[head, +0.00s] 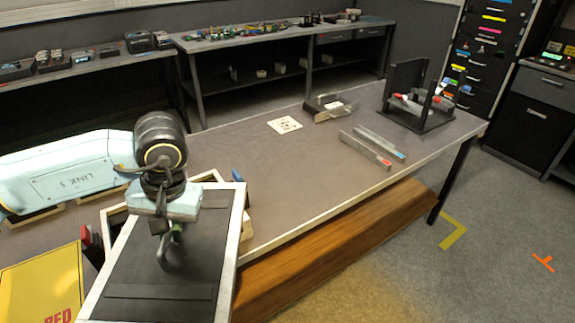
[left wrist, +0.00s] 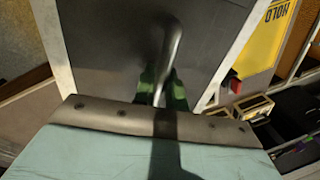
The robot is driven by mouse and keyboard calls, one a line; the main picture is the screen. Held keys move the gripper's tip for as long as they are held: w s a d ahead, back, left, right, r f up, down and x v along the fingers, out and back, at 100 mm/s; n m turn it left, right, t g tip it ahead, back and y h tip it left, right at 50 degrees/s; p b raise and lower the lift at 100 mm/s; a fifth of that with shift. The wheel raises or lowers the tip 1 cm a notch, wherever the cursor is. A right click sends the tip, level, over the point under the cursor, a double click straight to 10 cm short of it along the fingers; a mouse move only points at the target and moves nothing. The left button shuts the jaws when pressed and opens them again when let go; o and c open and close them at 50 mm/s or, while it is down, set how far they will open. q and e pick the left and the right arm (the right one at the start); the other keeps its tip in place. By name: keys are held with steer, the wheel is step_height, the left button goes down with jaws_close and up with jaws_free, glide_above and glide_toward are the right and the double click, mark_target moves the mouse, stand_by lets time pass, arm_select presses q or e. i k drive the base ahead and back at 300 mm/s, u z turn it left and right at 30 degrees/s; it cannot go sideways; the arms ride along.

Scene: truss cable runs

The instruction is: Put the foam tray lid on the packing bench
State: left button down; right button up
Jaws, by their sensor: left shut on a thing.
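The foam tray lid (head: 135,265) is a dark flat panel with a pale rim and a handle (head: 178,234). My left gripper (head: 168,232) is shut on the handle and holds the lid at the front left of the head view, over the near left part of the brown-topped bench (head: 255,165). In the left wrist view the metal bar handle (left wrist: 171,45) runs between the green fingers (left wrist: 163,90), above the dark lid face (left wrist: 100,45). The lid hides what is under it; I cannot tell whether it touches anything. My right gripper is not in view.
A yellow panel (head: 40,285) lies left of the lid. On the bench are a white card (head: 285,125), a metal bracket (head: 330,108), two metal bars (head: 372,146) and a dark stand (head: 415,105). The bench's middle is clear. A wooden beam (head: 340,240) runs along its front.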

mark_target(313, 175)
steer(key=k, duration=0.85)
steer(key=z, duration=1.15)
steer(key=i, duration=2.3)
steer(key=u, duration=1.05)
steer(key=i, duration=0.2)
steer(key=u, duration=0.1)
